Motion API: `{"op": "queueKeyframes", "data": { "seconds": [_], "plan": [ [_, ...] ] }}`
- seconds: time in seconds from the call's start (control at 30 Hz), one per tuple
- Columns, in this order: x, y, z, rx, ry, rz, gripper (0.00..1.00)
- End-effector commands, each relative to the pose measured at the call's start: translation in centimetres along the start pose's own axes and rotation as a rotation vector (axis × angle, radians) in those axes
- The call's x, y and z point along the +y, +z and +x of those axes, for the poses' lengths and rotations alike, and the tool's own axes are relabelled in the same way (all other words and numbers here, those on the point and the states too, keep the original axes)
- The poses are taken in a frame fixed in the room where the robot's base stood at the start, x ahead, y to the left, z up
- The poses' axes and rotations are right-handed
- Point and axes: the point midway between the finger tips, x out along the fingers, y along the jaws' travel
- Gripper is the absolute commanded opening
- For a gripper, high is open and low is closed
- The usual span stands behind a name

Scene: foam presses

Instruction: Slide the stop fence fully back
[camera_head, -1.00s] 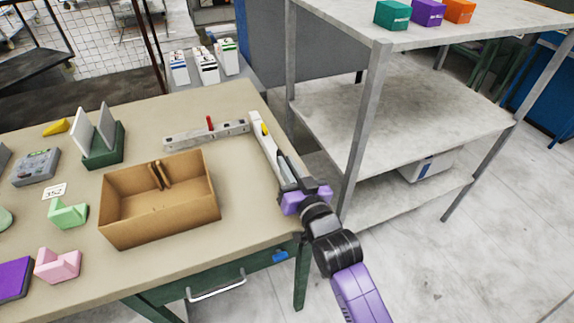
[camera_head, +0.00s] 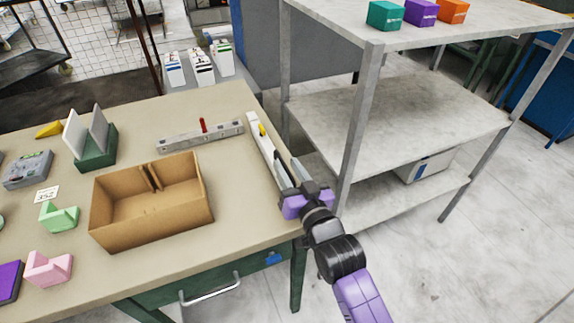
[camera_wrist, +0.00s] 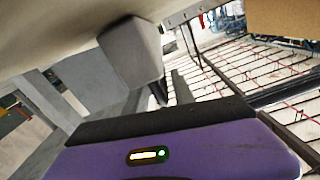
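A pale rail (camera_head: 262,148) with a small yellow piece (camera_head: 262,130) lies along the right edge of the table. A grey rail (camera_head: 180,141) with an upright red handle (camera_head: 202,126) lies across the back of the table. I cannot tell for certain which part is the stop fence. My gripper (camera_head: 297,170) is at the near end of the pale rail, over the table's right edge. Its fingers overlap the rail's end in the head view, so contact and opening are unclear. In the wrist view a pale grey block (camera_wrist: 135,52) shows close up beyond my purple gripper body.
An open cardboard box (camera_head: 150,215) stands on the table (camera_head: 235,225), left of my gripper. A green holder with upright plates (camera_head: 95,150) stands at the back left. A grey shelf unit (camera_head: 400,120) stands close to my gripper's right. Table space between box and pale rail is clear.

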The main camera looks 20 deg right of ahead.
Motion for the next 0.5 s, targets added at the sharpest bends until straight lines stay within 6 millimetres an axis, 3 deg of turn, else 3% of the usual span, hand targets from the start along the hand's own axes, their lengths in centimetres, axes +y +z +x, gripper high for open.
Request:
{"op": "queueKeyframes", "data": {
  "seconds": [0.3,0.5],
  "plan": [
    [0.1,0.1,-5.0,0.000,0.001,0.000,0.31],
    [0.2,0.0,-6.5,0.000,0.002,-0.001,0.31]
  ]
}}
